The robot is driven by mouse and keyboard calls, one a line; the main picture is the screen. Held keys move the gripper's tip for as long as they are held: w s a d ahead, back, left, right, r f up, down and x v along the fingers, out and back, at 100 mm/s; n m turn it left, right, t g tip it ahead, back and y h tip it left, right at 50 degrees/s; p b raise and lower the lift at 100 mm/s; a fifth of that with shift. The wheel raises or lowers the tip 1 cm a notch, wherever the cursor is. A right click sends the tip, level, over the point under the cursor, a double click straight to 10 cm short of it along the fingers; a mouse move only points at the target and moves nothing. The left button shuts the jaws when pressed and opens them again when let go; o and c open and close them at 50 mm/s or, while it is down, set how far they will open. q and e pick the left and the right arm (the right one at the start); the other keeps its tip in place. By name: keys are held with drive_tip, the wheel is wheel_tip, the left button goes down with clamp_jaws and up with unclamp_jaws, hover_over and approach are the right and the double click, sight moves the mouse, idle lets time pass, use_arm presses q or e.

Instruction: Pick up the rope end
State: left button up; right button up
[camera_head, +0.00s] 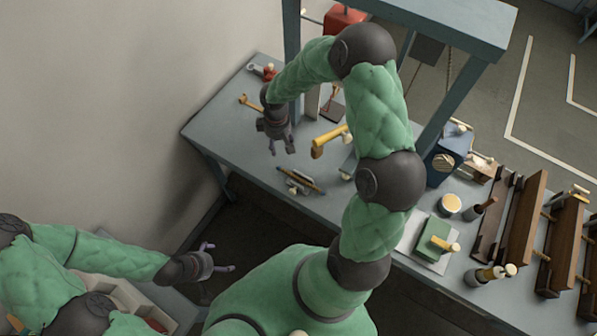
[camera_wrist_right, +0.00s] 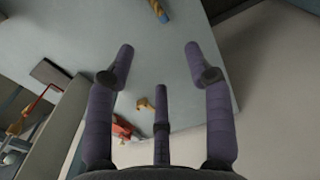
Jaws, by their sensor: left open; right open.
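My right gripper (camera_head: 281,150) is open and empty over the far left part of the grey table (camera_head: 226,125). Its spread fingers (camera_wrist_right: 159,52) also show in the right wrist view, with bare tabletop between the tips. A thin rope-like or chain-like strand (camera_head: 448,67) hangs below the frame over the table; I cannot make out a clear rope end. My left gripper (camera_head: 216,262) is open and empty at the lower left, off the table.
A yellow cylinder (camera_head: 331,136) lies right of my right gripper. A small orange-yellow piece (camera_head: 250,103) and a red item (camera_head: 269,72) are at the table's far left. The blue-grey frame (camera_head: 467,84) and dark wooden racks (camera_head: 525,218) occupy the right side.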

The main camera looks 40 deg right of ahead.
drive_tip(key=f+b, duration=0.2)
drive_tip(key=f, duration=0.2)
drive_tip(key=f+b, duration=0.2)
drive_tip(key=f, duration=0.2)
drive_tip(key=f+b, duration=0.2)
drive_tip(key=f, duration=0.2)
drive_tip(key=shift+w+d+f, duration=0.15)
drive_tip(key=shift+w+d, duration=0.05)
drive_tip(key=shift+w, duration=0.2)
drive_tip(key=shift+s+f, duration=0.15)
drive_tip(key=shift+f, duration=2.5)
clamp_jaws()
